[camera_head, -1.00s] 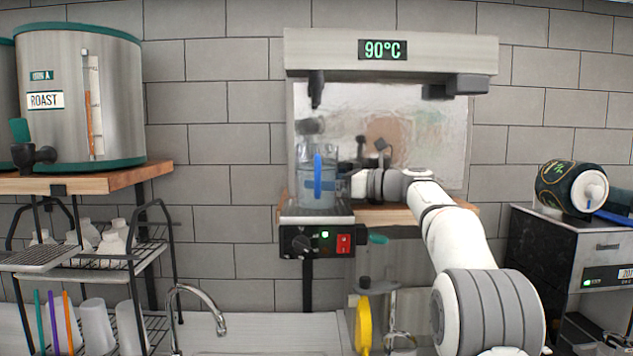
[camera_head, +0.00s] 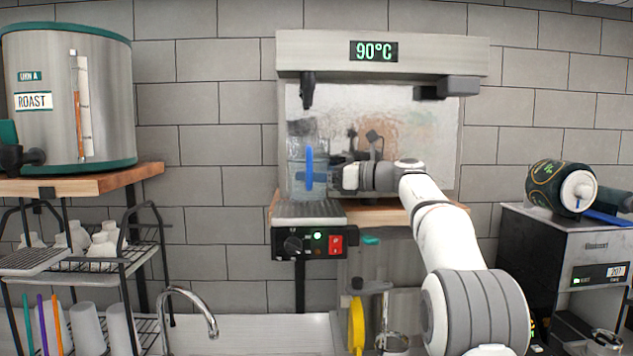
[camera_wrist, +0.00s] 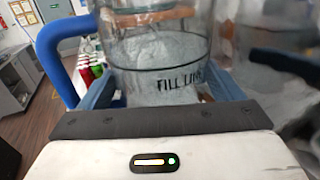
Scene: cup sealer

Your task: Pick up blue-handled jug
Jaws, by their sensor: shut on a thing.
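The clear jug (camera_head: 298,175) with a blue handle (camera_head: 309,168) is under the left side of the hot-water machine, just above its drip tray (camera_head: 310,210). It looks upright. In the wrist view the jug (camera_wrist: 160,55) fills the middle, with water and a "FILL LINE" mark; its blue handle (camera_wrist: 62,60) curves out at the left. My gripper (camera_wrist: 160,92) is shut on the jug's body, one finger on each side. In the head view my gripper reaches in from the right, its fingertips partly hidden by the jug.
The machine's spout (camera_head: 307,90) hangs above the jug. The control box (camera_head: 309,242) sits below the tray. A roast urn (camera_head: 75,100) and cup rack (camera_head: 90,262) stand left. A faucet (camera_head: 190,300) is in front. A dark sealing machine (camera_head: 555,250) stands right.

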